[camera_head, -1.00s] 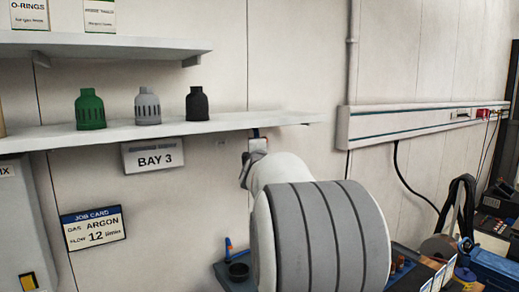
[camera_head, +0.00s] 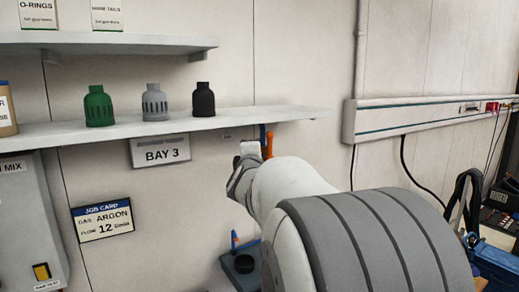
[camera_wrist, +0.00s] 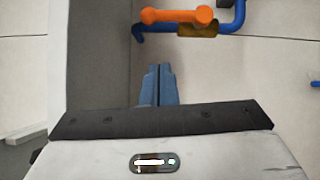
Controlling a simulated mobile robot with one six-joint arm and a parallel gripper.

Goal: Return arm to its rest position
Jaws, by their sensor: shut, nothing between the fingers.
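My gripper (camera_wrist: 157,72) shows in the wrist view with its two blue-grey fingers together and nothing between them. Below the shelf edge, an orange piece (camera_wrist: 178,15) and a blue hook-like bar (camera_wrist: 238,18) are at the top of the wrist view, a little beyond the fingertips and apart from them. In the head view my arm reaches up from the lower right toward the wall, under the shelf. The fingers are hidden there behind my wrist. The orange piece (camera_head: 269,144) shows just right of my wrist.
A shelf (camera_head: 230,122) carries a green (camera_head: 98,106), a grey (camera_head: 154,102) and a black nozzle-like cup (camera_head: 203,99). A BAY 3 sign (camera_head: 160,151) hangs below. A wall trunking (camera_head: 430,115) runs at right. A dark holder (camera_head: 244,264) stands below my arm.

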